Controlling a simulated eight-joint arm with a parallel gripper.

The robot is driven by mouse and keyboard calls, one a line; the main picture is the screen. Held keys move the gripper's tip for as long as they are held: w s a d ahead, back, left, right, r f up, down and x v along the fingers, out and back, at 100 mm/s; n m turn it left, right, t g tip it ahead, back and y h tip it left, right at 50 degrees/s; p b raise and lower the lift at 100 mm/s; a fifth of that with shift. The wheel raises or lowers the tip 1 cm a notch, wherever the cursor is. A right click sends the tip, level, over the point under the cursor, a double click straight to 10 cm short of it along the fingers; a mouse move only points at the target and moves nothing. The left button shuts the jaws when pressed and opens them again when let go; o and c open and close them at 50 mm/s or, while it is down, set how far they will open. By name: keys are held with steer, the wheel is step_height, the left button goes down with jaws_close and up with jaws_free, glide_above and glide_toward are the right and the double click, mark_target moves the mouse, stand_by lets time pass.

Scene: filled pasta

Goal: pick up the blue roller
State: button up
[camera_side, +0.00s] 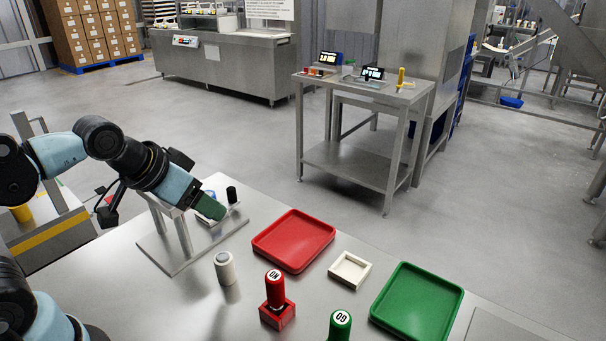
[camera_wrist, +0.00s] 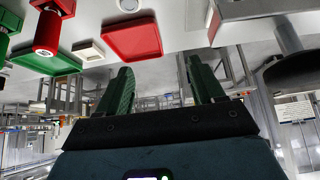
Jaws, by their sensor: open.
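A small blue piece (camera_side: 210,194), perhaps part of the blue roller, shows just behind my gripper in the side view. It is mostly hidden, so its full shape cannot be told. A black upright handle (camera_side: 232,195) stands just right of it. My gripper (camera_side: 211,208) has green fingers and is tilted down to the right over the metal stand, above the table. In the wrist view its two fingers (camera_wrist: 159,78) are spread apart with nothing between them. I cannot make out a blue roller in the wrist view.
A metal stand (camera_side: 178,262) rises below my arm. Nearby are a grey-white cylinder (camera_side: 225,268), red tray (camera_side: 293,240), white box (camera_side: 350,267), red stamp (camera_side: 275,290), green stamp (camera_side: 340,325) and green tray (camera_side: 417,301).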

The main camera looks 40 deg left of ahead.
steer(key=w+a+r+m+g+y, duration=0.2)
steer(key=w+m+y, duration=0.2)
steer(key=m+y, duration=0.45)
steer(key=w+a+r+m+g+y, duration=0.2)
steer(key=w+m+y, duration=0.25)
steer(key=m, duration=0.65)
step_height(320, 180, down, 12)
steer(key=r, duration=0.1)
steer(key=shift+m+g, duration=0.3)
steer(key=shift+m, duration=0.05)
steer(key=x, duration=1.2)
steer(key=shift+s+d+f, duration=0.1)
steer(key=shift+s, duration=0.1)
steer(key=c, duration=1.2)
